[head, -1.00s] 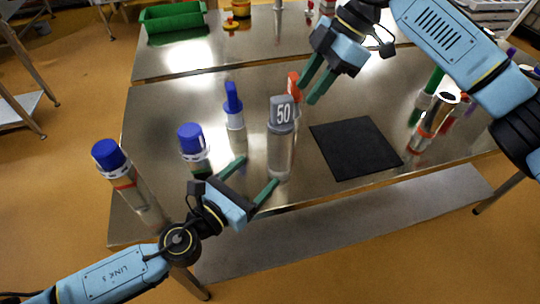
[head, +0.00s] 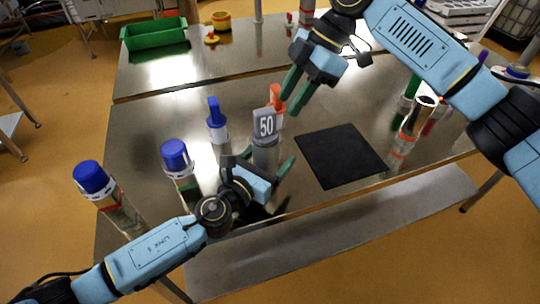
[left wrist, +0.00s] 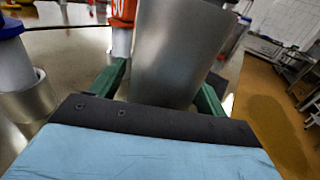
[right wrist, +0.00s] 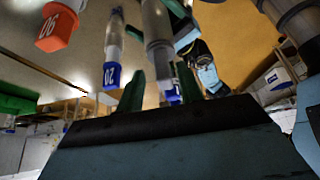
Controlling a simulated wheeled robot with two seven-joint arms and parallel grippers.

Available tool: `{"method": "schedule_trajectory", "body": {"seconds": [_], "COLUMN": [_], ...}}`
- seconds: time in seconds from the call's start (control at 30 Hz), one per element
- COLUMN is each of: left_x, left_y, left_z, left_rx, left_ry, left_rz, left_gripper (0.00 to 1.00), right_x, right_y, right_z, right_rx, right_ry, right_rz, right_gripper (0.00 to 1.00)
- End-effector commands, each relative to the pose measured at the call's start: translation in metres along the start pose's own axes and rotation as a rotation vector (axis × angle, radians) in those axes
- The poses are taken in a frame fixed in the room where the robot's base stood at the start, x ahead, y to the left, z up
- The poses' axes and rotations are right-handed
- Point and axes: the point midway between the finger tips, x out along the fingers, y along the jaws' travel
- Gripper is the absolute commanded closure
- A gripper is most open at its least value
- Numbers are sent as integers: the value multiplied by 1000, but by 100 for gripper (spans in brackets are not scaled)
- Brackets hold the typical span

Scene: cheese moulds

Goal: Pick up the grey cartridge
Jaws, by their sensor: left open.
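The grey cartridge (head: 265,125), with a grey cap marked 50 and a clear lower body, stands upright near the table's front edge. My left gripper (head: 258,166) is open, with one finger on each side of its lower body. In the left wrist view the grey cartridge (left wrist: 180,50) fills most of the space between the green fingers (left wrist: 160,90); contact cannot be told. Its base is hidden by the left gripper in the head view. My right gripper (head: 291,103) is open and empty, above and behind the grey cartridge, near an orange-capped cartridge (head: 276,97).
Several blue-capped cartridges (head: 174,158) stand to the left on the steel table (head: 150,120). A black mat (head: 340,156) lies to the right and is bare. More cartridges (head: 405,140) stand at the right. A green bin (head: 155,34) is on the back table.

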Motion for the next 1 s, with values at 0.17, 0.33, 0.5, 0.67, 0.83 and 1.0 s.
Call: {"method": "schedule_trajectory", "body": {"seconds": [0.17, 0.33, 0.5, 0.67, 0.83, 1.0], "left_x": [0, 0, 0, -1, -1, -1], "left_y": [0, 0, 0, 0, 0, 0], "left_z": [0, 0, 0, 0, 0, 0], "left_rx": [0, 0, 0, 0, 0, 0], "left_ry": [0, 0, 0, 0, 0, 1], "left_rz": [0, 0, 0, 0, 0, 0], "left_gripper": [40, 62, 82, 82, 82, 82], "right_x": [0, 0, 0, -1, -6, -10], "right_y": [0, 0, 0, -1, -7, -18], "right_z": [0, 0, 0, -6, -28, -53], "right_rx": [0, 0, 0, -81, -433, -920], "right_ry": [0, 0, 0, -33, -179, -394], "right_rz": [0, 0, 0, 13, 47, 47], "right_gripper": [64, 64, 61, 40, 33, 33]}}
